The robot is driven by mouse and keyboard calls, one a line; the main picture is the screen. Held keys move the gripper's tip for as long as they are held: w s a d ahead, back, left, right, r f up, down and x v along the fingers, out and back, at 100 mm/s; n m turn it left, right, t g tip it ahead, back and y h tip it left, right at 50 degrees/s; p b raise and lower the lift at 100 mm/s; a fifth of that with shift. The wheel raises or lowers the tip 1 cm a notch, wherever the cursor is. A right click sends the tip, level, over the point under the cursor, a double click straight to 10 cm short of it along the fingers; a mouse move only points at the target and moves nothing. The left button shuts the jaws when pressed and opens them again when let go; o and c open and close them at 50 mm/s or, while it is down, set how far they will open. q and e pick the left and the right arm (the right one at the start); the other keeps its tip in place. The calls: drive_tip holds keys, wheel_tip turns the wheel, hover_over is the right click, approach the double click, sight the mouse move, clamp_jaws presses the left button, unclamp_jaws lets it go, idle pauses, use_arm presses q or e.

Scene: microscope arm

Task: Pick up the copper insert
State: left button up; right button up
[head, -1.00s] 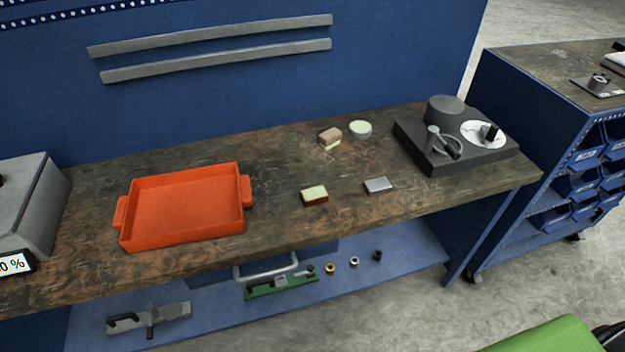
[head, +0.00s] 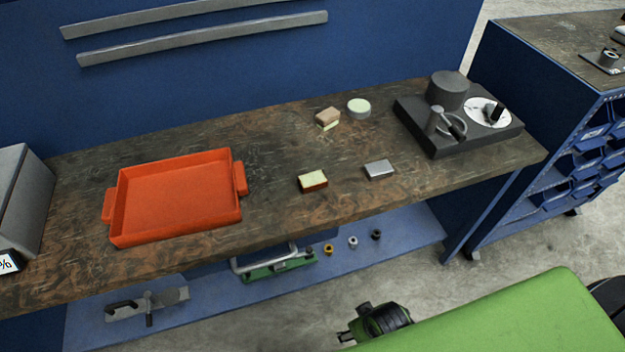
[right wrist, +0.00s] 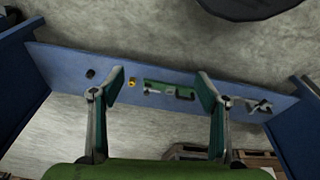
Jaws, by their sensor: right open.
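A small gold-coloured ring insert (head: 328,249), the closest to copper in colour, stands on the blue lower shelf under the workbench. In the right wrist view it shows as a small yellow ring (right wrist: 132,82) between my two fingers, beyond them and nearer the left one. Beside it in the head view stand a silver insert (head: 352,242) and a dark insert (head: 376,235). The dark one also shows in the right wrist view (right wrist: 90,73), outside the left finger; the silver one is not visible there. My right gripper (right wrist: 160,76) is open and empty, apart from the shelf. My left gripper is not in view.
A green fixture with a metal handle (head: 278,265) and a grey clamp tool (head: 148,305) share the shelf (head: 215,290). The workbench top (head: 270,155) overhangs it, carrying an orange tray (head: 180,235), small blocks and a dark device (head: 470,135).

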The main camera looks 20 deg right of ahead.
drive_tip(key=w+a+r+t, duration=0.1)
drive_tip(key=w+r, duration=0.2)
drive_tip(key=r, duration=0.4)
drive_tip(key=w+r+t, duration=0.1)
drive_tip(key=w+r, duration=0.2)
drive_tip(key=r, duration=0.5)
drive_tip(key=m+t+y, duration=0.1)
drive_tip(key=t, duration=0.8)
approach(312, 177)
drive_tip(key=v, duration=0.4)
drive_tip(key=shift+w+d, duration=0.15)
drive_tip(key=shift+w, duration=0.15)
drive_tip(key=x, duration=0.8)
drive_tip(key=shift+s+f+p, duration=0.1)
drive_tip(key=shift+p, duration=0.25)
drive_tip(key=shift+p+x, duration=0.55)
drive_tip(key=shift+x, duration=2)
drive_tip(key=shift+s+f, duration=0.1)
drive_tip(key=c, duration=1.5)
drive_tip(key=shift+c, duration=1.1)
